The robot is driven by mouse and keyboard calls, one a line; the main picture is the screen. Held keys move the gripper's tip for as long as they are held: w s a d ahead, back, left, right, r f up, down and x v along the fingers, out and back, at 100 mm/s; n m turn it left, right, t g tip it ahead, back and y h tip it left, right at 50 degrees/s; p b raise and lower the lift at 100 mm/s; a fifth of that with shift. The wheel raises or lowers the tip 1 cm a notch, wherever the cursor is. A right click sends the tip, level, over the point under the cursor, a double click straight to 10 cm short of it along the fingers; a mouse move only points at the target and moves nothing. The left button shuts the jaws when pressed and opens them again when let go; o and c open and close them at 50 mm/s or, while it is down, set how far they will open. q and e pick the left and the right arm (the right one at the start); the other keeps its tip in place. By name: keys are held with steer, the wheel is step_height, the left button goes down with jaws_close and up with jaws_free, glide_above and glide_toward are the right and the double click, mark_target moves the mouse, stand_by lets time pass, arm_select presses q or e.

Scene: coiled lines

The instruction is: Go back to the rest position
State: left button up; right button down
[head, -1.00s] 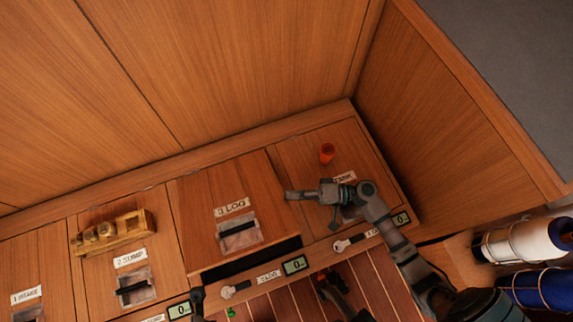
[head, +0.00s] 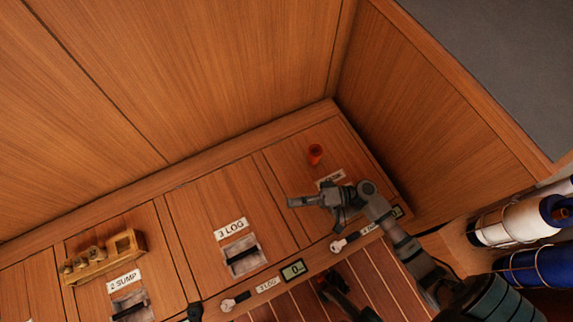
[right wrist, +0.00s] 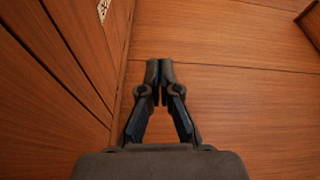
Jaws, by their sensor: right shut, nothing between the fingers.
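My right gripper (head: 293,202) is in the head view, above the seam between the "3 LOG" lid (head: 205,205) and the lid to its right (head: 285,160). Its fingers point left. It is shut and empty. In the right wrist view its fingertips (right wrist: 159,68) meet, with bare wood panels beyond them. The "3 LOG" lid lies flush in the wooden bench top, with a black handle in a pale recess. I cannot make out my left gripper in the head view.
A wooden rack (head: 103,258) stands on the "2 SUMP" lid. A wooden wall (head: 430,120) rises at the right. White (head: 510,225) and blue (head: 540,265) cylinders lie lower right. A small display (head: 293,270) sits on the front edge.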

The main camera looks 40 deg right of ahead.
steer(key=v, duration=0.9)
steer(key=shift+d, duration=0.15)
